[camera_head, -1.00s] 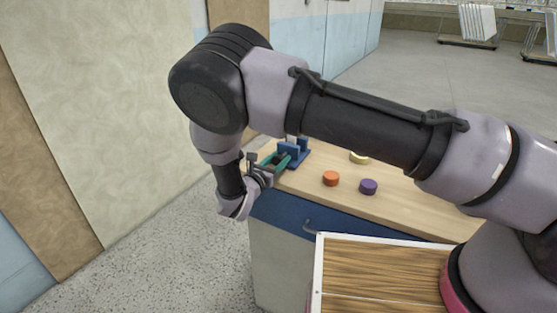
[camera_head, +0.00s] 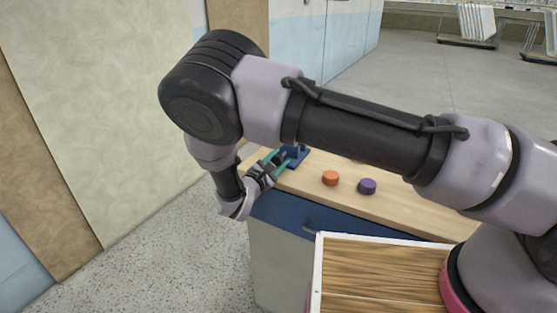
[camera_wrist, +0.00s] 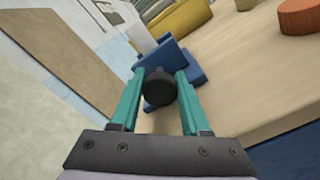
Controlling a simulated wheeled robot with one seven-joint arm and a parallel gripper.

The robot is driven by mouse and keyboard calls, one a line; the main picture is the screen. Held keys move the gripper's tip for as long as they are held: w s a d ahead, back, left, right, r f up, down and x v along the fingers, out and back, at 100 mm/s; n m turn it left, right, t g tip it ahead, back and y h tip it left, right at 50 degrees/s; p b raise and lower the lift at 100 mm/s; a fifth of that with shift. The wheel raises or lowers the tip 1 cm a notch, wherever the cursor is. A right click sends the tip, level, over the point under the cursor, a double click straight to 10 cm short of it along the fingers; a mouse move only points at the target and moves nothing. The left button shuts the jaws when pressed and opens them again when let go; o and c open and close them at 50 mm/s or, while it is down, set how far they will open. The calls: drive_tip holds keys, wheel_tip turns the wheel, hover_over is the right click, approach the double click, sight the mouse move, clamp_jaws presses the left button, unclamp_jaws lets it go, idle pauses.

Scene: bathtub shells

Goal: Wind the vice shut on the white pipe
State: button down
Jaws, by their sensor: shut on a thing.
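The blue vice (camera_head: 297,155) stands on the far left end of the wooden bench top. It also shows in the wrist view (camera_wrist: 172,56), tilted in the picture. A black round knob (camera_wrist: 160,88) faces me on the vice's near side. My gripper (camera_head: 272,164) has teal fingers, one on each side of the knob; in the wrist view my gripper (camera_wrist: 160,78) is shut on it. I cannot make out the white pipe clearly; the vice's upper part is largely behind my arm in the head view and behind the knob in the wrist view.
An orange disc (camera_head: 330,178) and a purple disc (camera_head: 367,186) lie on the bench top (camera_head: 400,209), right of the vice. A larger yellow object (camera_wrist: 188,24) lies beyond the vice in the wrist view. A wall stands left of the bench, with open floor between.

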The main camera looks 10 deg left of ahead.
drive_tip(key=shift+m, duration=0.4)
drive_tip(key=shift+c, duration=2.2)
unclamp_jaws()
drive_tip(key=shift+o, duration=0.3)
drive_tip(key=shift+f, duration=0.1)
drive_tip(key=shift+s, duration=0.1)
drive_tip(key=shift+f, duration=0.1)
